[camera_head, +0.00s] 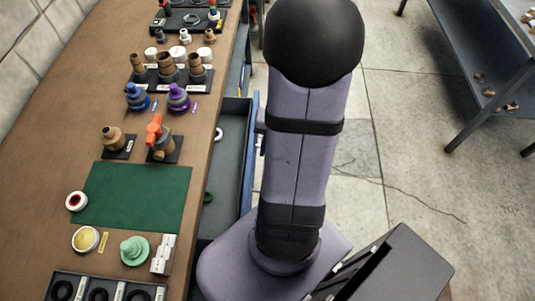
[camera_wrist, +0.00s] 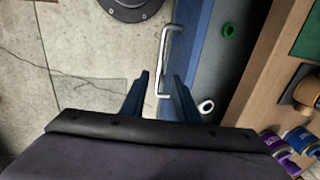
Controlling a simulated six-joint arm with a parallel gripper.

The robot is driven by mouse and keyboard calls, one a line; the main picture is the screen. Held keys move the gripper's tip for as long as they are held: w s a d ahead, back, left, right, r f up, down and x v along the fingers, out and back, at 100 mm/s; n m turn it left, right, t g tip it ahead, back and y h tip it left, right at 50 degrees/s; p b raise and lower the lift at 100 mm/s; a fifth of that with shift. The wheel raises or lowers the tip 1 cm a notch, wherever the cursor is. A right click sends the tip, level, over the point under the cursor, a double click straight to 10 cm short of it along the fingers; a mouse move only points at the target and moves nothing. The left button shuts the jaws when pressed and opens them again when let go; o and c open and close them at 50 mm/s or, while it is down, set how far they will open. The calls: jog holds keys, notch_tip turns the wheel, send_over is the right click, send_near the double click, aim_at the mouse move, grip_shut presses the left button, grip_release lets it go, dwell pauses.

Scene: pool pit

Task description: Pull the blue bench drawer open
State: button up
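The blue drawer (camera_head: 247,165) stands partly out of the bench's right side in the head view, its grey inside showing. In the wrist view its blue front (camera_wrist: 192,45) runs along the bench edge, with a silver bar handle (camera_wrist: 163,60) on its outer face. My gripper (camera_wrist: 160,75) is open, its dark fingers apart. The handle's near end appears between the fingers, with visible gaps on both sides; I cannot tell whether the fingertips reach its depth. My arm hides the gripper and the handle in the head view.
A green ring (camera_wrist: 229,30) and a white ring (camera_wrist: 206,106) lie in the drawer. The wooden bench top (camera_head: 60,140) carries a green mat (camera_head: 135,196) and several fittings. Clear concrete floor (camera_head: 410,130) lies right of my arm; a metal table (camera_head: 480,60) stands beyond.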

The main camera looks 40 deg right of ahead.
notch_tip(320, 180, down, 7)
jog(key=a+b, duration=0.1)
jog(key=shift+w+f+b, duration=0.15)
jog(key=shift+w+b, duration=0.25)
jog(key=shift+w, duration=0.05)
grip_shut()
